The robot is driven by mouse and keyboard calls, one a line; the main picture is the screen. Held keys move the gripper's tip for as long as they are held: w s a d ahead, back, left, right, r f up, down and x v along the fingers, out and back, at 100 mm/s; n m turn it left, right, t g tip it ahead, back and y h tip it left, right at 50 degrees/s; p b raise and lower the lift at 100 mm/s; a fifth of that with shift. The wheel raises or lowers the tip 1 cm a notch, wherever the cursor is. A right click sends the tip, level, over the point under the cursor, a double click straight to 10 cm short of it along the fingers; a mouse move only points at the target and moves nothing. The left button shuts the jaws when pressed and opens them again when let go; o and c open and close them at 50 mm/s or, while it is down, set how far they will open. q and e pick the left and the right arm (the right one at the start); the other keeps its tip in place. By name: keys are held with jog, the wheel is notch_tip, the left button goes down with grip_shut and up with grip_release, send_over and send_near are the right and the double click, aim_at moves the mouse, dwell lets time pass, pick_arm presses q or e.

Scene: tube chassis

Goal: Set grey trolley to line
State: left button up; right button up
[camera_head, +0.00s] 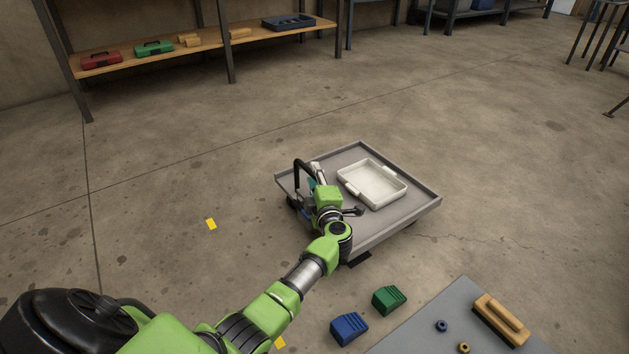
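The grey trolley (405,216) is a low flat cart with a raised rim, standing on the concrete floor right of centre. A black hoop handle (299,168) rises at its left end. A white tray (373,184) lies on its deck. Two short yellow floor marks are left of the trolley, one farther off (211,224) and one near my arm (279,343). My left gripper (317,176) is at the trolley's left end, close beside the handle. My own wrist partly hides its fingers, so I cannot tell whether they grip the handle. My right gripper is not in view.
A blue wedge block (349,328) and a green wedge block (389,300) lie in front of the trolley. A shelf (190,48) stands at the back left. Floor left of the trolley is mostly clear.

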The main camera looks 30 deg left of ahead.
pick_arm(q)
grip_shut()
